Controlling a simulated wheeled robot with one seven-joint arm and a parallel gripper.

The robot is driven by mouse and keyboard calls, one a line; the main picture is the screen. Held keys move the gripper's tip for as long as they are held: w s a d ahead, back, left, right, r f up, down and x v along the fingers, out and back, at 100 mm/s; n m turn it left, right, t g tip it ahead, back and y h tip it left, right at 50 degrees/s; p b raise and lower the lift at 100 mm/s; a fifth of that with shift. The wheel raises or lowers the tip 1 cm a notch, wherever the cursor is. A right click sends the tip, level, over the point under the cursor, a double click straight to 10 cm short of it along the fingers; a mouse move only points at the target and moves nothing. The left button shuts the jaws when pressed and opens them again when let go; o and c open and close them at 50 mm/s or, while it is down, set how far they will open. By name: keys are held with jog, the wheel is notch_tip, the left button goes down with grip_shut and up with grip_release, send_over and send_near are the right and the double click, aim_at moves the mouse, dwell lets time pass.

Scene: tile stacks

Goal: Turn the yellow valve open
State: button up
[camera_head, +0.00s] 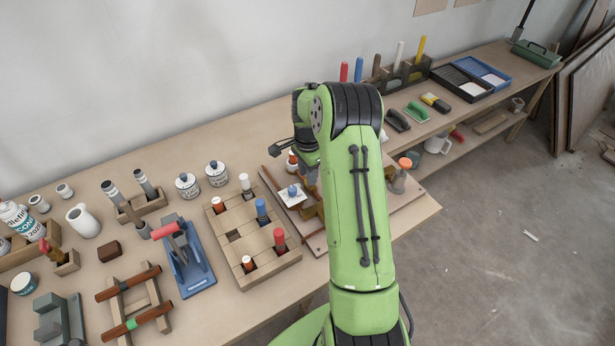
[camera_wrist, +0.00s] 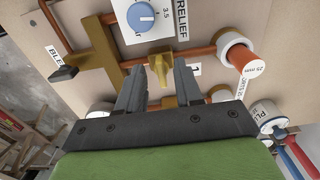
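The yellow valve (camera_wrist: 160,68) has a small flat handle and sits on a copper pipe on a pale board, in the wrist view. My gripper (camera_wrist: 158,78) has its two dark fingers apart, one on each side of the valve handle. The handle lies between the fingertips with a visible gap to the fingers; I cannot tell how far the tips are from it in depth. In the head view, my arm hides the yellow valve, and my gripper is mostly hidden over the pipe board (camera_head: 317,243).
On the board are a blue dial (camera_wrist: 141,15) marked RELIEF, a brass fitting with a black handle (camera_wrist: 62,73), and a copper pipe end with a white collar (camera_wrist: 236,50). A wooden block tray (camera_head: 238,232) stands left of the board. Bare floor (camera_head: 500,240) lies to the right.

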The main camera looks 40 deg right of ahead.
jog(key=shift+f, duration=0.7)
grip_shut()
jog(key=shift+n, duration=0.3)
jog(key=n, duration=0.3)
jog(key=shift+s+r+n, duration=0.1)
jog(key=shift+s+n, duration=0.05)
jog(key=shift+n, duration=0.15)
jog(key=n, duration=0.4)
jog(key=shift+s+d+n, duration=0.15)
jog(key=shift+n, duration=0.15)
jog(key=n, duration=0.4)
jog(key=shift+s+d, duration=0.1)
jog(key=shift+d+n, duration=0.2)
jog(key=shift+n, duration=2.3)
